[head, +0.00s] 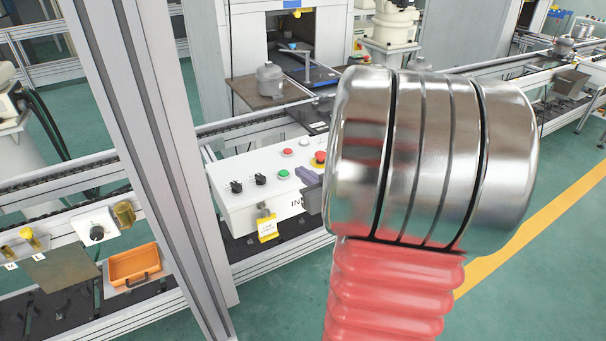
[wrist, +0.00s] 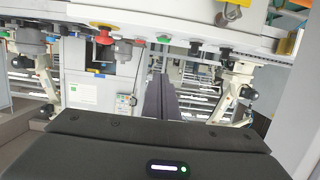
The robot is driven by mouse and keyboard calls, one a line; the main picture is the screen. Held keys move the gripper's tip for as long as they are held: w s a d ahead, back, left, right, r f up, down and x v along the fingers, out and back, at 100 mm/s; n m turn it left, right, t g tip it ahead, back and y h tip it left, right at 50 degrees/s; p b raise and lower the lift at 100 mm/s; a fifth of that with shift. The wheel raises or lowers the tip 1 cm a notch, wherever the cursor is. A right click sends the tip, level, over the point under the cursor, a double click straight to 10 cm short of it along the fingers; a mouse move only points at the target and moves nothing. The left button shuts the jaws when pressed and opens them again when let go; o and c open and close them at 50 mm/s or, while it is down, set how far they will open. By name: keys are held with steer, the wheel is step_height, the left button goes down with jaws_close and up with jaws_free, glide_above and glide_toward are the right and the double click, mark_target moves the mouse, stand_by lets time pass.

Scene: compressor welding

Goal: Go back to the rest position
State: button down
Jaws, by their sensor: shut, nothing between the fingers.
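My gripper (head: 310,190) shows in the head view as a small dark part beside the right end of the white control box (head: 235,205). My shiny arm link hides most of it. In the wrist view my gripper (wrist: 158,82) has its dark fingers pressed together, with nothing between them. The control box (wrist: 185,12) runs along the top of that view, with a red button (wrist: 103,36) near the fingers' left. In the head view the box carries black knobs (head: 260,179), a green button (head: 283,174) and red buttons (head: 320,157). I cannot tell whether the gripper touches the box.
A yellow tag (head: 267,229) hangs at the box's front. A grey upright post (head: 150,150) stands left of the box. Further left are an orange bin (head: 135,266) and a white knob panel (head: 96,228). Green floor (head: 510,310) is open at lower right.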

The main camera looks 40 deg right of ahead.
stand_by(0.7)
steer(key=s+d+f+m+g+h, duration=0.2)
steer(key=s+d+f+m+g, duration=0.1)
steer(key=s+f+g, duration=0.6)
steer(key=s+a+r+n+y, duration=0.1)
steer(key=a+r, duration=0.3)
steer(key=a, duration=0.8)
steer(key=s+a+r+n+y, duration=0.1)
steer(key=a+r+n+y, duration=0.2)
steer(key=a, duration=0.9)
steer(key=s+a+r+n+y, duration=0.1)
steer(key=a+r, duration=0.5)
steer(key=a, duration=0.7)
steer(key=shift+s+n+y, duration=0.4)
steer(key=shift+n+y, duration=0.2)
steer(key=shift+r, duration=0.1)
